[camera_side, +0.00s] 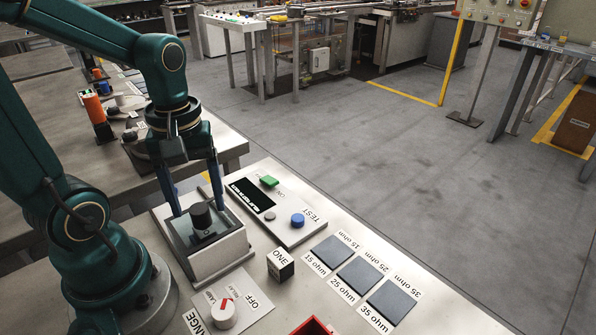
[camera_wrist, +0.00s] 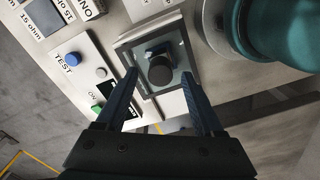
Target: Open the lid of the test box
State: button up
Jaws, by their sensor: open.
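The test box (camera_side: 222,256) is a pale grey box with a dark-framed, glassy top, standing on the bench beside the TEST panel. Its top looks closed. It also shows in the wrist view (camera_wrist: 146,41). A black round knob (camera_side: 201,217) stands up at the middle of the top, and it shows from above in the wrist view (camera_wrist: 160,71). My gripper (camera_side: 198,203) is open, pointing down over the box, its blue fingers on either side of the knob. In the wrist view the fingers (camera_wrist: 159,75) appear apart from the knob, with gaps on both sides.
A panel with a green button (camera_side: 269,181), a blue TEST button (camera_side: 297,220) and a dark display (camera_side: 252,196) adjoins the box. A small black block (camera_side: 280,265), a red-marked dial (camera_side: 223,313), dark ohm pads (camera_side: 358,276) and a red tray (camera_side: 314,327) are nearby.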

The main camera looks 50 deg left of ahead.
jog(key=shift+f, duration=0.45)
grip_shut()
dwell(1.1)
